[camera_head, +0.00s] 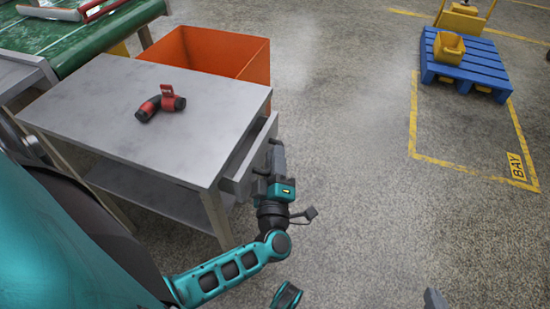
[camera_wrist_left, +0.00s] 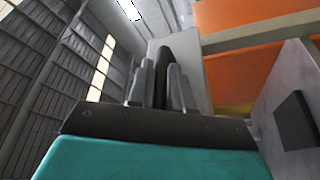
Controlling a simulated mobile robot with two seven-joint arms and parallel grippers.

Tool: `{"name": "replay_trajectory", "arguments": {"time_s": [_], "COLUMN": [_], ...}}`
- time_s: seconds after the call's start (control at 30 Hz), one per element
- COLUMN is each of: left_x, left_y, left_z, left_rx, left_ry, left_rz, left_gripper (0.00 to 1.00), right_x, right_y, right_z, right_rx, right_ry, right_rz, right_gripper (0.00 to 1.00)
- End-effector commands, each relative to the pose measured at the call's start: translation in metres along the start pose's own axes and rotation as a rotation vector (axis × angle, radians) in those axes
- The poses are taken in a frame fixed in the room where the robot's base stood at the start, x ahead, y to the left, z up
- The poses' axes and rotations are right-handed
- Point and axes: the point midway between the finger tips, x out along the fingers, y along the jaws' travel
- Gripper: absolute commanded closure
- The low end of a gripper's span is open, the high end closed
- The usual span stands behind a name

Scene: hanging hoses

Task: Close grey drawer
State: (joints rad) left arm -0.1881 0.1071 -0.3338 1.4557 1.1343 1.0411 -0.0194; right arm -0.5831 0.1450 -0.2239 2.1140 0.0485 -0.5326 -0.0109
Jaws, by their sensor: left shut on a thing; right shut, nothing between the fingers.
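The grey drawer (camera_head: 240,178) is on the right side of the grey table and sticks out a little past the tabletop edge. A dark handle shows on its front. My left gripper (camera_head: 277,160) is at this handle, just right of the drawer front, and is shut on it. In the left wrist view a dark bar (camera_wrist_left: 163,62) stands between the two grey fingers. The fingers hide part of the handle.
A red and black tool (camera_head: 161,103) lies on the tabletop (camera_head: 100,100). An orange bin (camera_head: 235,52) stands behind the table, beside a green conveyor (camera_head: 90,42). The floor between is clear.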

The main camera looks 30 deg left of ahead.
Motion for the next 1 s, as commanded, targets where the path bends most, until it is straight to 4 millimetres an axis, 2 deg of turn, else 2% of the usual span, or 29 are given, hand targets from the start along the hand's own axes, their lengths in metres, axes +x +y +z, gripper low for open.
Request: {"name": "replay_trajectory", "arguments": {"time_s": [0.33,0.6,0.9,0.93,1.0], "left_x": [0.001,0.013,0.016,0.016,0.016], "left_y": [-0.001,-0.021,-0.025,-0.025,-0.026], "left_z": [-0.002,-0.031,-0.035,-0.036,-0.036], "left_rx": [0.001,0.002,0.003,0.003,0.003], "left_ry": [0.001,0.001,0.006,0.007,0.007], "left_rz": [0.0,-0.001,-0.001,-0.001,-0.001], "left_gripper": [1.0,1.0,1.0,0.8,0.75], "right_x": [-0.001,-0.005,-0.004,-0.004,-0.004], "right_y": [0.0,0.0,0.002,0.002,0.002], "right_z": [-0.001,-0.008,-0.004,-0.004,-0.004], "right_rx": [0.0,-0.001,-0.001,-0.001,-0.002], "right_ry": [0.0,0.008,0.001,0.001,0.001], "right_rz": [-0.001,0.003,0.006,0.007,0.007], "right_gripper": [1.0,1.0,1.0,1.0,1.0]}}
